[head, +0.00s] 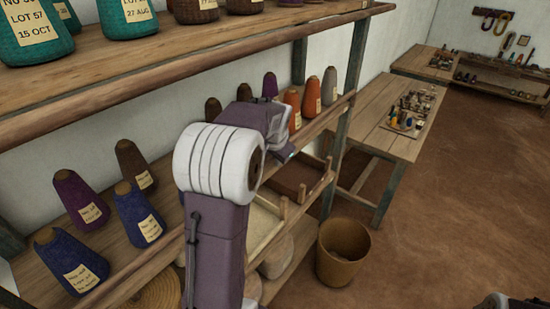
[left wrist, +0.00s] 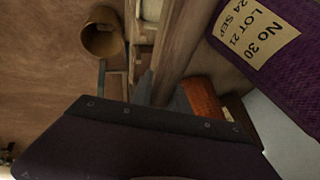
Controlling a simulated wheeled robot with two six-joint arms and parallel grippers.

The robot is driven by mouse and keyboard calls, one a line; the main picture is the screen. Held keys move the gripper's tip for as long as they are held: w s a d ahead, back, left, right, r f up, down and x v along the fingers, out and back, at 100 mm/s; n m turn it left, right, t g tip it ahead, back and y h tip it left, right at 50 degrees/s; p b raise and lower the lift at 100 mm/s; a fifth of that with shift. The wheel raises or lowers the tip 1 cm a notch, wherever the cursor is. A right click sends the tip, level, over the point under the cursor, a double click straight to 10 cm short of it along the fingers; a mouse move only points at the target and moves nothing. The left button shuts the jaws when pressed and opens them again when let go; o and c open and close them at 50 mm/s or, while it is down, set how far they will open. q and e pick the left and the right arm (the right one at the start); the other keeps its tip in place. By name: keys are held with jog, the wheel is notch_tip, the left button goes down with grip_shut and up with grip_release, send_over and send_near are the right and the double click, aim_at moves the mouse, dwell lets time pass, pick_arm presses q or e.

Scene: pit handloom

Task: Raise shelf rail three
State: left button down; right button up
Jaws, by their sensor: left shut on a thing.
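A wooden rail (head: 325,118) runs along the front edge of the middle shelf, below several yarn cones. It also shows in the left wrist view (left wrist: 185,40), running up from between the fingers. My left gripper (head: 288,155) is at this rail in front of the cones, mostly hidden behind its own wrist. In the left wrist view my left gripper (left wrist: 162,92) has a finger on each side of the rail and is shut on it. I cannot tell whether the rail is lifted off its seat.
Orange cones (head: 311,97) and a grey cone (head: 329,86) stand close behind the rail. A purple cone (left wrist: 270,50) is near the left wrist camera. The upper shelf (head: 150,75) overhangs. A brown bucket (head: 342,255) stands on the floor below; a table (head: 375,130) is beyond.

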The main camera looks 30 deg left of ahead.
pick_arm(q)
jog(key=shift+s+d+f, duration=0.1)
jog(key=shift+s+f, duration=0.1)
jog(key=shift+f, duration=0.2)
dwell(0.3)
jog(key=c, duration=1.3)
grip_release()
jog(key=shift+w+r, duration=0.1)
jog(key=shift+a, duration=0.2)
jog(key=shift+r, duration=0.15)
jog(key=b+v, duration=0.1)
jog(key=v, duration=0.7)
jog(key=shift+d+r, duration=0.15)
jog(key=shift+r, duration=0.2)
